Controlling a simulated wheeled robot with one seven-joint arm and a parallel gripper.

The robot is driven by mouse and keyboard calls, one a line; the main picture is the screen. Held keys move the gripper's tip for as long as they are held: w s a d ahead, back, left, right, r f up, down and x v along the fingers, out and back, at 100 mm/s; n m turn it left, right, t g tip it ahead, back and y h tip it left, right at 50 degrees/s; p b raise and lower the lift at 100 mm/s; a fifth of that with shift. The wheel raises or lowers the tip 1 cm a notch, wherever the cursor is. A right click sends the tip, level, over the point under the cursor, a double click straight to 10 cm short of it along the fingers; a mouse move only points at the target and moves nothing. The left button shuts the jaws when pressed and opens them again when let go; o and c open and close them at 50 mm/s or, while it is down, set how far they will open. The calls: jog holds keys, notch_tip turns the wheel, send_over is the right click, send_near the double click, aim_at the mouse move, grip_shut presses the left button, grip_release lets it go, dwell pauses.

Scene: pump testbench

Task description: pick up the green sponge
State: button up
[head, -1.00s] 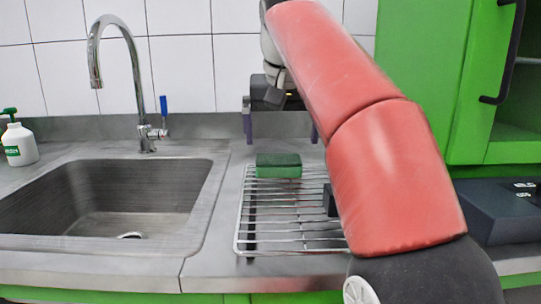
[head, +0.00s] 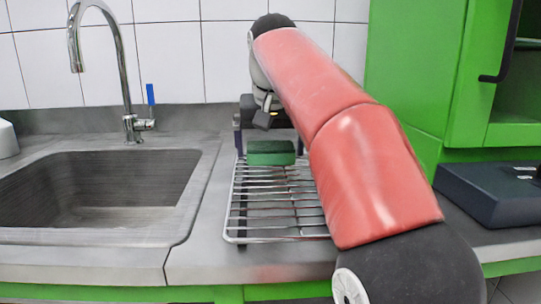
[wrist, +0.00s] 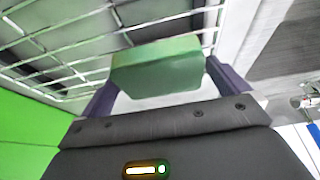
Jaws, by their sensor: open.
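The green sponge (head: 271,152) lies on the far end of the wire rack, a block with a darker green top in the head view. In the wrist view the sponge (wrist: 157,68) shows between the fingers of my gripper (wrist: 163,88). My gripper (head: 268,150) is open, with dark purple fingers on either side of the sponge. I cannot tell whether either finger touches it. In the head view my red arm hides the right part of the rack.
The wire rack (head: 236,222) stands on the steel counter. A sink (head: 100,190) with a tall tap (head: 127,80) is to the left. A green cabinet (head: 410,80) and a dark box (head: 490,192) are on the right. A tiled wall is behind.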

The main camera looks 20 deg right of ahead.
aim_at(270, 146)
jog(key=shift+c, duration=0.4)
jog(key=c, duration=0.7)
jog(key=shift+r, duration=0.15)
notch_tip(270, 146, up, 8)
jog(key=p, duration=0.4)
jog(key=shift+p, duration=0.3)
jog(key=shift+r, duration=0.9)
